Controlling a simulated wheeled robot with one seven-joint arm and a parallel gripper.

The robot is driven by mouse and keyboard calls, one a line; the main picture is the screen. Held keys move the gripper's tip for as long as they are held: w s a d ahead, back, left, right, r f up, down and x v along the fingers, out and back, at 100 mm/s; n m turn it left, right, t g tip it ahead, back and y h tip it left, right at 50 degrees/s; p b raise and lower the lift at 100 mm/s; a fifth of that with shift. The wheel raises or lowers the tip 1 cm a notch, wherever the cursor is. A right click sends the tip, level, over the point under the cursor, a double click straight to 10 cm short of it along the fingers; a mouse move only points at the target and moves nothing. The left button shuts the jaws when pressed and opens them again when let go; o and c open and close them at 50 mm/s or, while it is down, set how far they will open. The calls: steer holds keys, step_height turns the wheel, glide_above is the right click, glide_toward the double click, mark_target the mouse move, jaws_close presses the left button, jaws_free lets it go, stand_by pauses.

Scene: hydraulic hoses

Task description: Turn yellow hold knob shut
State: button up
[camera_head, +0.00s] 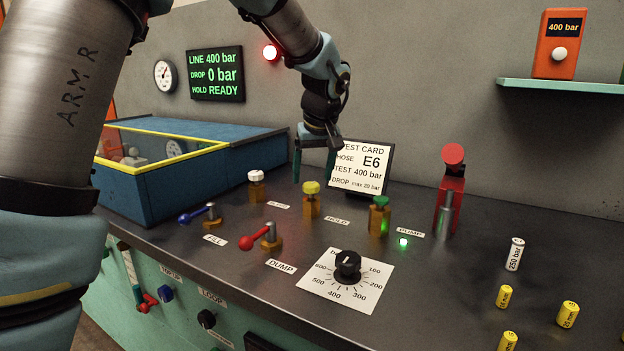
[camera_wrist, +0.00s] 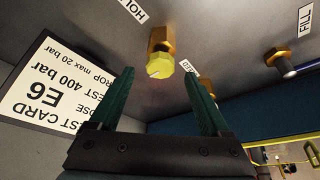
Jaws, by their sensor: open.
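The yellow hold knob (camera_head: 311,187) sits on a brass valve body on the dark bench, behind the HOLD label (camera_head: 337,220). The wrist view shows the knob (camera_wrist: 160,66) from above, with a faint pale mark on its top. My gripper (camera_head: 314,172) is open and empty, pointing down behind and above the knob. In the wrist view the knob appears just beyond the open fingertips (camera_wrist: 158,75), roughly midway between them. No contact is visible. The display (camera_head: 215,74) reads LINE 400 bar, DROP 0 bar, HOLD READY.
A white-topped valve (camera_head: 256,176) stands left of the knob and a green-topped valve (camera_head: 379,203) right. Red (camera_head: 254,241) and blue (camera_head: 190,217) levers are in front. The test card (camera_head: 358,168) stands close behind my gripper. A blue box (camera_head: 190,180) fills the left.

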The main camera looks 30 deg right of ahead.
steer(key=shift+x, duration=1.25)
jaws_close()
